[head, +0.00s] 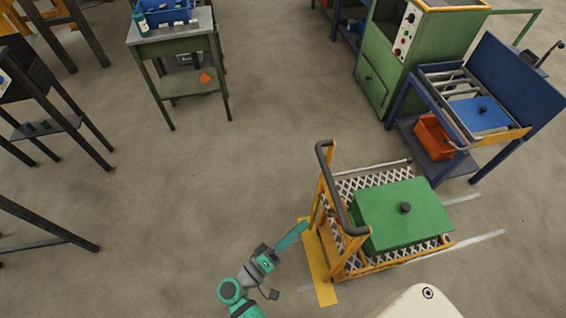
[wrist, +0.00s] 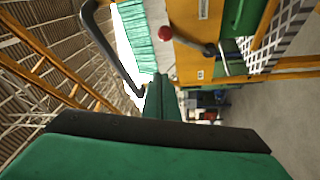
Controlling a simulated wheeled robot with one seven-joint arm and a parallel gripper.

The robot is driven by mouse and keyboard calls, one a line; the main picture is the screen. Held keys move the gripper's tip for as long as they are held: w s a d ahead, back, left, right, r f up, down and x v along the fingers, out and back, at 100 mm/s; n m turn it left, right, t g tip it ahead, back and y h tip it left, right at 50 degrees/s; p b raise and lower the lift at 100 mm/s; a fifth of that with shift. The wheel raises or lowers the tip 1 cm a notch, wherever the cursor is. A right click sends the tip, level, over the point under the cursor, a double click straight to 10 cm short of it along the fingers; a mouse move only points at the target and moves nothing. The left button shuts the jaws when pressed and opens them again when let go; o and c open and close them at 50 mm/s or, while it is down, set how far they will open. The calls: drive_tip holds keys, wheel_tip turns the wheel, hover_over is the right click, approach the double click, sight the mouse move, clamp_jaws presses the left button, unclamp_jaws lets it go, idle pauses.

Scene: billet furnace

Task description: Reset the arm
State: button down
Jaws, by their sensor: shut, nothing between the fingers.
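My gripper (head: 302,227) is low in the middle of the head view, its teal fingers together and empty, pointing up and right. In that view its tip is beside the left end of a yellow cart (head: 322,262) and may overlap its edge; I cannot tell whether they touch. In the wrist view the closed green fingers (wrist: 161,98) point away from the camera, with the black bent handle (wrist: 112,50) to their upper left. My arm reaches up from the bottom edge of the head view.
A green lidded box (head: 400,225) rides on the cart, behind its black handle (head: 341,190). A blue stand (head: 520,85) and green machine (head: 410,60) are at upper right. A small grey-green table (head: 176,44) stands at upper left. The floor between is clear.

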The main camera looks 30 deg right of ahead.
drive_tip(key=s+a+f+n+t+y, duration=0.3)
drive_tip(key=a+f+y, duration=0.2)
drive_tip(key=f+y, duration=0.2)
drive_tip(key=s+a+f+n+t+y, duration=0.3)
drive_tip(key=a+f+y, duration=0.3)
drive_tip(key=f, duration=0.1)
drive_tip(key=s+a+r+t+y, duration=0.2)
drive_tip(key=a+r+y, duration=0.15)
drive_tip(key=a, duration=0.25)
drive_tip(key=s+a+r+m+t+y, duration=0.1)
drive_tip(key=s+a+r+m+t, duration=0.1)
drive_tip(key=r, duration=0.6)
drive_tip(key=s+a+r+m+t+y, duration=0.2)
drive_tip(key=r, duration=0.6)
drive_tip(key=shift+a+r, duration=0.15)
drive_tip(key=shift+a, duration=0.25)
